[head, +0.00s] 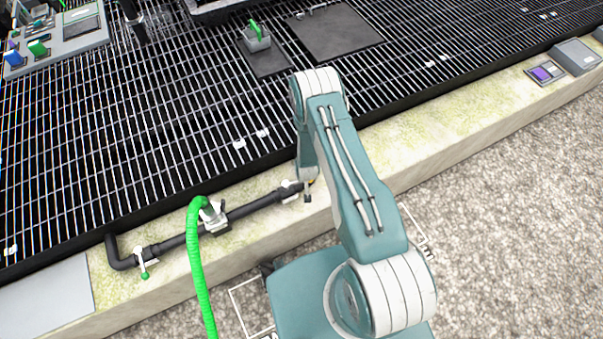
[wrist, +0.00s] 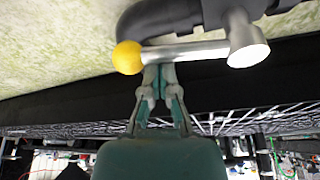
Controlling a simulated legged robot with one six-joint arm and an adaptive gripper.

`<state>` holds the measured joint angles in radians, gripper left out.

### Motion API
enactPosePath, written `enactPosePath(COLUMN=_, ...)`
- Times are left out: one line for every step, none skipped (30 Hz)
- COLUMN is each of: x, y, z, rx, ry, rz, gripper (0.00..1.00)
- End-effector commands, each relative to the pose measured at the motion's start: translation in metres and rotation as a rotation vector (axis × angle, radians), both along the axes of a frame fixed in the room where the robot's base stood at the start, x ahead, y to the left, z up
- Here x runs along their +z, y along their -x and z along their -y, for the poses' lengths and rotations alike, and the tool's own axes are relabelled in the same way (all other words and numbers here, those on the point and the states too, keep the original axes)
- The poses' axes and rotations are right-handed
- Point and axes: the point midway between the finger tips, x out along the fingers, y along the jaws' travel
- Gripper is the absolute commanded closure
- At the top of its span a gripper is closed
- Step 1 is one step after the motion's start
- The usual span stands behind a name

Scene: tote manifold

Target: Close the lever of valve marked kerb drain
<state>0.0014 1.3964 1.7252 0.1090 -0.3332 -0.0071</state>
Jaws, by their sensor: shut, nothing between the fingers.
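A metal lever (wrist: 185,52) with a yellow ball knob (wrist: 128,57) shows in the wrist view. It runs left from a pale round hub (wrist: 248,46) on a black pipe (wrist: 175,17), roughly along the pipe. My gripper (wrist: 160,70) is shut and empty, its fingertips right at the lever near the ball; I cannot tell whether they touch. In the head view my arm mostly hides this spot at the pipe's right end, with a speck of yellow showing. No name marking is readable on the valve.
In the head view the black pipe (head: 262,201) lies along a mossy kerb (head: 440,133). A green hose (head: 200,275) rises to a fitting on it. Another valve with a green-ball lever (head: 145,275) sits at left. Black grating (head: 150,130) lies behind; gravel (head: 510,210) is clear at right.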

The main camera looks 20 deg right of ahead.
Motion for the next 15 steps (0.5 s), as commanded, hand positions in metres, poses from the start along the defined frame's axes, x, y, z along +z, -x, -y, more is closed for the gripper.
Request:
enactPosePath(x=0.000, y=0.003, z=0.000, rx=-0.036, ry=0.000, rz=-0.001, gripper=1.00)
enactPosePath(x=0.000, y=0.005, z=0.000, rx=-0.062, ry=0.001, rz=-0.001, gripper=1.00)
enactPosePath(x=0.000, y=0.008, z=0.000, rx=-0.099, ry=0.001, rz=-0.001, gripper=1.00)
enactPosePath(x=0.000, y=0.010, z=0.000, rx=-0.129, ry=0.000, rz=-0.001, gripper=1.00)
enactPosePath(x=0.000, y=0.012, z=0.000, rx=-0.158, ry=0.001, rz=-0.001, gripper=1.00)
enactPosePath(x=0.000, y=0.014, z=0.000, rx=-0.196, ry=0.000, rz=-0.001, gripper=1.00)
enactPosePath(x=0.000, y=0.016, z=-0.001, rx=-0.225, ry=0.000, rz=-0.001, gripper=1.00)
enactPosePath(x=0.000, y=0.018, z=-0.001, rx=-0.253, ry=0.001, rz=-0.001, gripper=1.00)
enactPosePath(x=0.000, y=0.021, z=-0.001, rx=-0.290, ry=0.001, rz=-0.001, gripper=1.00)
enactPosePath(x=0.000, y=0.023, z=-0.002, rx=-0.319, ry=0.001, rz=-0.001, gripper=1.00)
enactPosePath(x=0.000, y=0.025, z=-0.002, rx=-0.349, ry=0.001, rz=-0.001, gripper=1.00)
enactPosePath(x=0.000, y=0.027, z=-0.003, rx=-0.386, ry=0.001, rz=0.000, gripper=1.00)
enactPosePath(x=0.000, y=0.029, z=-0.003, rx=-0.414, ry=0.002, rz=0.000, gripper=1.00)
enactPosePath(x=0.000, y=0.031, z=-0.004, rx=-0.442, ry=0.001, rz=0.000, gripper=1.00)
enactPosePath(x=0.000, y=0.033, z=-0.005, rx=-0.480, ry=0.001, rz=0.000, gripper=1.00)
